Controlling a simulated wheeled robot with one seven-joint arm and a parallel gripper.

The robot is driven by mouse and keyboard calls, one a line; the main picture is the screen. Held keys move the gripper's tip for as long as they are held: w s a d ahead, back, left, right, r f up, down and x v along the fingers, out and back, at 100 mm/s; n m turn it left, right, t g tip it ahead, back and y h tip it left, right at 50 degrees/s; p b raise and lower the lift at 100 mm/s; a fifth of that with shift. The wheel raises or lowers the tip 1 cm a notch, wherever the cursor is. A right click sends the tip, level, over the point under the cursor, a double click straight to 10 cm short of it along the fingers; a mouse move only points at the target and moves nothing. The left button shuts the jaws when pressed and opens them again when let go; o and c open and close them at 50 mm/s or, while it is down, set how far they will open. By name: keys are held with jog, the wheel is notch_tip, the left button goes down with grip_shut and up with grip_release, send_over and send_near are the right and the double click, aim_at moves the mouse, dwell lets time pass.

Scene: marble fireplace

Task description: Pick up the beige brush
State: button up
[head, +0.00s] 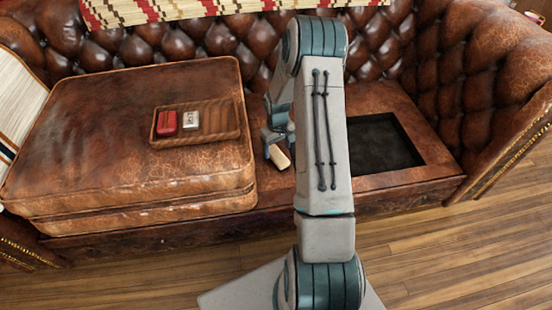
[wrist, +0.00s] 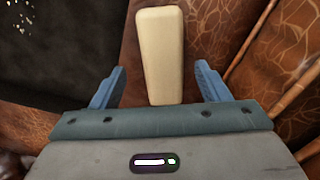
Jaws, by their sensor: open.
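The beige brush (wrist: 161,55) shows in the wrist view as a pale, rounded block, with its lower end between the two blue fingers. My gripper (wrist: 160,82) is open, with a gap on each side of the brush. In the head view, part of the brush (head: 279,156) shows just left of my arm, over the sofa seat right of the stacked cushions. My gripper (head: 272,138) shows beside it, partly hidden behind my arm. I cannot tell how high the fingers are above the seat.
A wooden tray (head: 222,122) on the leather cushions (head: 100,120) holds a red item (head: 166,122) and a small silver item (head: 191,120). A dark recessed opening (head: 380,143) lies in the seat to the right. The tufted backrest (head: 165,42) rises behind. Wooden floor (head: 440,250) is clear in front.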

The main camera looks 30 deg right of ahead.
aim_at(276, 153)
jog(key=f, duration=0.2)
jog(key=f+b, duration=0.1)
jog(key=f, duration=0.1)
jog(key=shift+a, duration=0.2)
jog(key=shift+r, duration=0.1)
jog(key=c, duration=1.2)
notch_tip(276, 153, up, 5)
jog(key=shift+f+p, duration=0.15)
jog(key=shift+p, duration=0.9)
jog(key=s+d+r+p, duration=0.3)
jog(key=s+d+r, duration=0.3)
jog(key=s+d, duration=0.2)
jog(key=shift+s+r, duration=0.15)
jog(key=shift+s, duration=0.1)
